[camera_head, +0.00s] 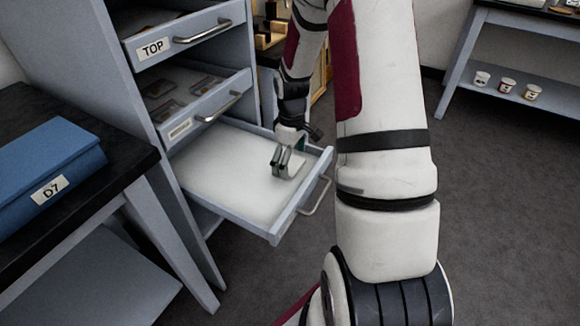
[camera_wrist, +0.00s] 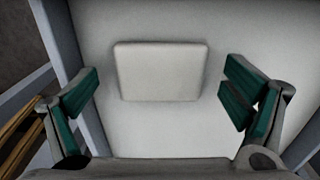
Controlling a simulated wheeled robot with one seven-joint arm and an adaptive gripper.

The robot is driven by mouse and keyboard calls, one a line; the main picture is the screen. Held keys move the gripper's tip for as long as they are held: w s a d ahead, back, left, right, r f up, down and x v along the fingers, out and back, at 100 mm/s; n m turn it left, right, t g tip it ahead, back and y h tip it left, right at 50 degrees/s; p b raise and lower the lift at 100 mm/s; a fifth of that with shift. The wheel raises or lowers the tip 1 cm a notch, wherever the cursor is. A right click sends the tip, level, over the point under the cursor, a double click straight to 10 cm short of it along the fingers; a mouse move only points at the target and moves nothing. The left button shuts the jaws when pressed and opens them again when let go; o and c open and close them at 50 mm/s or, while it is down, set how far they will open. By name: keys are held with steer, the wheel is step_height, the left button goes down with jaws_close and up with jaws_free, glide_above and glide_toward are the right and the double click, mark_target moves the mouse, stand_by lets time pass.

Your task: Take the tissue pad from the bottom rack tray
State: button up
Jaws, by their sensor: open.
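The tissue pad (camera_wrist: 162,71) is a pale, rounded rectangular pad lying flat on the floor of the bottom rack tray. It shows in the wrist view between and a little beyond my fingertips. The bottom rack tray (camera_head: 220,178) is a pulled-out, white-lined drawer in the head view. My gripper (camera_head: 287,160) is over the right part of this tray, and in the wrist view my gripper (camera_wrist: 160,88) is open and empty, with green-padded fingers on either side of the pad. In the head view I cannot make out the pad.
Above are a middle tray (camera_head: 205,118) with flat packets and a top tray (camera_head: 195,40) labelled TOP, both partly out. A blue D7 box (camera_head: 45,165) sits on a black bench at left. A shelf with small cups (camera_head: 508,85) stands far right. Floor at right is clear.

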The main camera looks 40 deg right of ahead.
steer(key=c, duration=0.9)
steer(key=shift+o, duration=0.2)
